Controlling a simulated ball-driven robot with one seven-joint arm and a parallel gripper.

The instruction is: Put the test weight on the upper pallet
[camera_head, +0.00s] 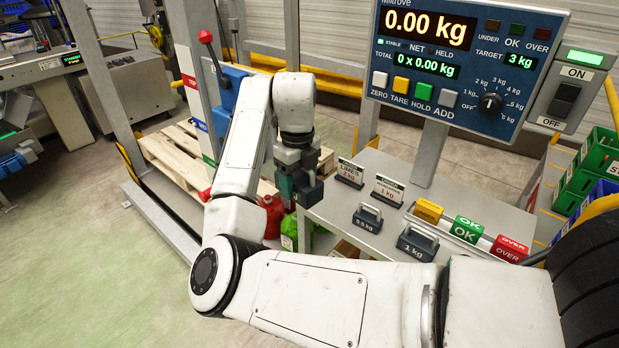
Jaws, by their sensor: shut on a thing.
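My gripper (297,185) hangs pointing down at the left edge of the steel table, beyond my bent arm. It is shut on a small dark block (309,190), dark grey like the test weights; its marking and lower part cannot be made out. Two dark grey test weights with handles stand on the table: one marked 0.5 kg (368,218) and one marked 1 kg (417,243). Wooden pallets (178,158) lie on the floor to the left, behind a metal frame. My arm and gripper hide part of them.
The scale display (430,24) reads 0.00 kg, target 3 kg. Yellow, green OK (467,229) and red OVER blocks line the table's right side. Two sign cards stand behind the weights. Red (272,214) and green bags sit below the table's left edge. A post (103,70) stands left.

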